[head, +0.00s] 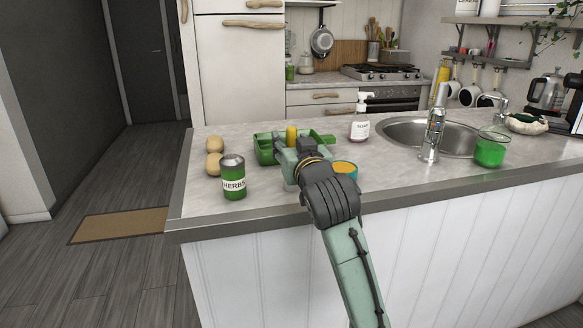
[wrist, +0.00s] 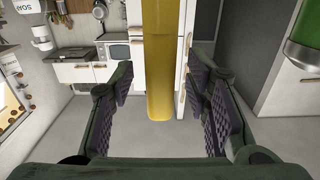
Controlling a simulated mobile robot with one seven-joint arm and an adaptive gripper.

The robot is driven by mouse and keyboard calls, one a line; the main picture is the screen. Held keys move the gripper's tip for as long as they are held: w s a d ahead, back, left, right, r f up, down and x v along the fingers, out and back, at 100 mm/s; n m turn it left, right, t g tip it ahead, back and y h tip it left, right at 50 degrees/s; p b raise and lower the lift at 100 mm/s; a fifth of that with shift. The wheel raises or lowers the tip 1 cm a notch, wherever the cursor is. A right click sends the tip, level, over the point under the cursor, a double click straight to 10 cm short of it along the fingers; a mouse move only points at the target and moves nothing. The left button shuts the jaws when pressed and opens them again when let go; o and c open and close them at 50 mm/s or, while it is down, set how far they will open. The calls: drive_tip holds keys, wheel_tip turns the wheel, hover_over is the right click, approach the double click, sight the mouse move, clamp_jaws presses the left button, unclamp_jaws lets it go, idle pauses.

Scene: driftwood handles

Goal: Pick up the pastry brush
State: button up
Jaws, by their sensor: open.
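A yellow upright piece (head: 291,135) stands by the green tray on the counter. It looks like the pastry brush's handle; no bristles show, so I cannot be sure. In the wrist view the yellow handle (wrist: 160,60) runs down from the top edge, in line with the gap between the fingers, with space on both sides. My gripper (wrist: 160,98) is open and not closed on it. In the head view my gripper (head: 285,152) is at the tray, and my arm hides part of the area. The handle's other end is hidden.
The green tray (head: 263,150) lies around the gripper. A herbs can (head: 233,178) and two tan, rounded things (head: 214,163) stand left. A teal and orange container (head: 346,168) is close right of my wrist. A soap bottle (head: 360,126), sink (head: 400,133) and green glass (head: 490,152) are farther right.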

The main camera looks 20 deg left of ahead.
clamp_jaws()
idle(0.5)
